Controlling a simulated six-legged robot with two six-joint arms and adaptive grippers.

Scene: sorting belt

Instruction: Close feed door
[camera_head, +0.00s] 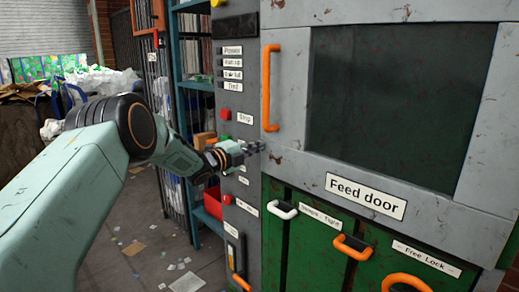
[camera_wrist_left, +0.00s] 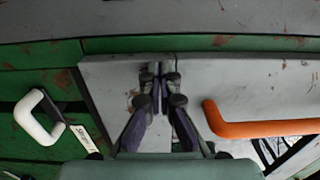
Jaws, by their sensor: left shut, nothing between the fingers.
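The feed door (camera_head: 290,165) is a worn grey panel with a dark window (camera_head: 395,95) and a "Feed door" label (camera_head: 366,196). An upright orange handle (camera_head: 268,88) is at its left edge; an orange handle also shows at right in the left wrist view (camera_wrist_left: 255,129). I cannot tell whether the door sits fully flush. My left gripper (camera_head: 257,147) is shut and empty, near the door's lower left edge, below the handle. In the left wrist view its fingertips (camera_wrist_left: 160,76) are together before a grey panel; contact is unclear. My right gripper is not in view.
Green drawers or hatches with a white handle (camera_head: 282,209) and orange handles (camera_head: 352,246) are below the door. A grey control column (camera_head: 240,110) with labels and red buttons stands left of it. A blue shelf (camera_head: 180,60) is farther left. Scraps litter the floor (camera_head: 150,245).

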